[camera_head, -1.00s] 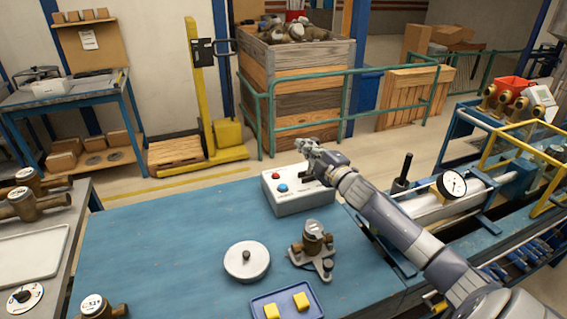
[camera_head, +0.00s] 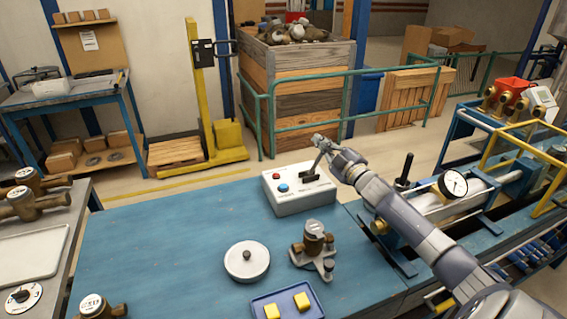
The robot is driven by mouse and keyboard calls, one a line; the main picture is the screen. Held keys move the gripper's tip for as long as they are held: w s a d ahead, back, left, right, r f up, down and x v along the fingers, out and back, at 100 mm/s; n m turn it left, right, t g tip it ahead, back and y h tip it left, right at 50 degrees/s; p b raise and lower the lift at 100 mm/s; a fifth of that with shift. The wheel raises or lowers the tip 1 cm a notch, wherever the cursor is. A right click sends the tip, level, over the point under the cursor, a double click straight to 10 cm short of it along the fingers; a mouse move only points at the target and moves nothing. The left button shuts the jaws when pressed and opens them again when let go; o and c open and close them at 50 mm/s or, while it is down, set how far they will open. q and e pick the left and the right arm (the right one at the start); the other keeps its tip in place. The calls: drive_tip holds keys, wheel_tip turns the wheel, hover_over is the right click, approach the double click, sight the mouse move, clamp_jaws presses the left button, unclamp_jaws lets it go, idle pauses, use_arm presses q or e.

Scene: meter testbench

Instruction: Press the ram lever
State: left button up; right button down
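A light grey control box (camera_head: 297,203) stands at the back right of the blue bench. It has a red button (camera_head: 276,176), a blue button (camera_head: 283,188) and a dark slotted plate (camera_head: 309,178) with a small lever-like piece, partly covered by my gripper. An upright black handle (camera_head: 405,168) stands beside the ram and gauge on the right; I cannot tell for sure which one is the ram lever. My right gripper (camera_head: 319,150) is over the back right of the box, close to the plate. Its fingers are too small to read, and contact cannot be told. My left gripper is out of view.
A brass meter on a grey fixture (camera_head: 315,245), a round white disc with a knob (camera_head: 247,262) and a blue tray (camera_head: 262,301) with yellow blocks are on the bench. A dial gauge (camera_head: 453,184) stands right of my arm.

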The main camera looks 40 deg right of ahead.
idle(0.3)
wheel_tip(320, 180, up, 10)
idle(0.4)
idle(0.4)
